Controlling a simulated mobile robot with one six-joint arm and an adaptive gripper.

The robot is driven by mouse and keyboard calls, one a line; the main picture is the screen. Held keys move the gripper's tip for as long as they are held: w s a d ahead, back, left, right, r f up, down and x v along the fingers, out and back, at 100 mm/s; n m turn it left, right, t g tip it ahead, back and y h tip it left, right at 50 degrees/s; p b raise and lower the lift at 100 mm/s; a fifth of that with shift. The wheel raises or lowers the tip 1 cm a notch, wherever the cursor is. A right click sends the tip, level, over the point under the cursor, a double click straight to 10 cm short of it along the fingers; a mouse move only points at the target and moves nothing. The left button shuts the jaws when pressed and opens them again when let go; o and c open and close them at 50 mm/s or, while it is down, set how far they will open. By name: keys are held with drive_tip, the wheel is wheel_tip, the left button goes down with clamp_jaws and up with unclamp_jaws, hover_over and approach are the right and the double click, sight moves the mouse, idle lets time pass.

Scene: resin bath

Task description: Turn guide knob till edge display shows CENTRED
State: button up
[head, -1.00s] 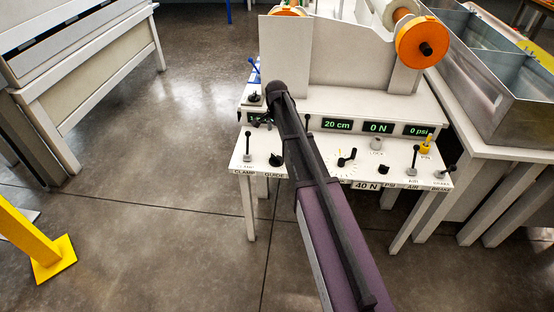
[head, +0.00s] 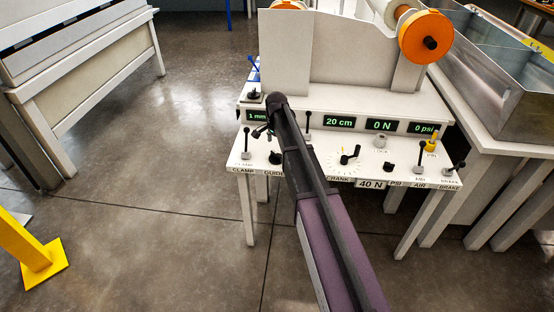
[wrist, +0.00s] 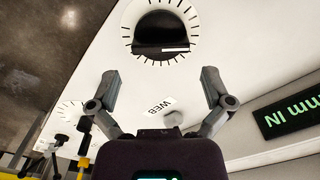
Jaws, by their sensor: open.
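The guide knob (head: 275,157) is a black round knob on the white panel, just above the GUIDE label in the head view. In the wrist view a black knob (wrist: 160,32), apparently the same one, sits in a ring of tick marks with a white pointer line. The green edge display (head: 257,115) reads 1 mm in the head view, its right part hidden by my arm. In the wrist view the display (wrist: 288,117) appears inverted and shows "mm IN". My gripper (wrist: 158,78) is open and empty, its fingertips short of the knob.
The clamp lever (head: 246,143) stands left of the guide knob. The crank dial (head: 348,158) and more levers lie to the right. Displays reading 20 cm (head: 339,121), 0 N and 0 psi line the panel. Orange-ended rollers (head: 426,38) stand above. Floor is open in front.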

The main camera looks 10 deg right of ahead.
sight(277, 154)
drive_tip(key=shift+f+b, duration=2.25)
drive_tip(key=shift+f, duration=0.35)
drive_tip(key=c, duration=0.8)
